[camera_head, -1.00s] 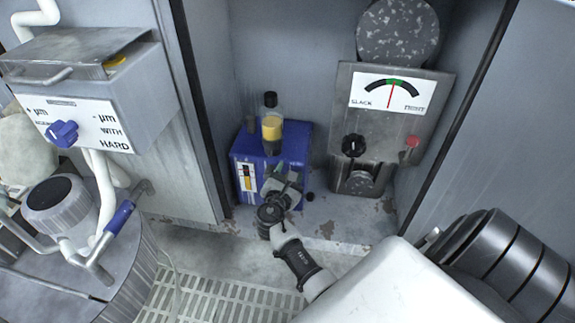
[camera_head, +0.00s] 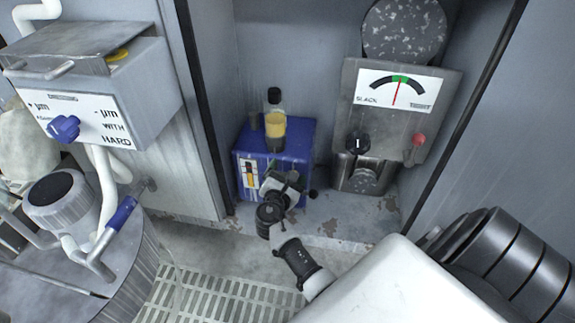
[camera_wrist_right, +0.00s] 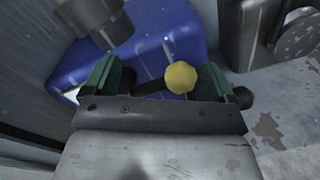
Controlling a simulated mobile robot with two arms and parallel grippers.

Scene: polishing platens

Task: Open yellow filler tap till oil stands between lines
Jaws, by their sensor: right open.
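The blue oil box (camera_head: 293,137) stands on the floor of the grey recess, with a clear bottle of yellow oil (camera_head: 275,127) upright on top. A narrow level gauge (camera_head: 250,174) is on its front; its level is too small to read against lines. The yellow tap (camera_wrist_right: 180,77) shows in the right wrist view, on a dark stem, between my right gripper's green-padded fingers and nearer the right one. My right gripper (camera_head: 283,183) is open before the box and hides the tap in the head view. I cannot tell whether a finger touches it. My left gripper is out of view.
A grey unit with a slack/tight dial (camera_head: 396,90), black knob (camera_head: 357,143) and red button (camera_head: 418,140) stands right of the box. A control box with a blue knob (camera_head: 64,128) and a drum with a blue-handled lever (camera_head: 121,213) are at left.

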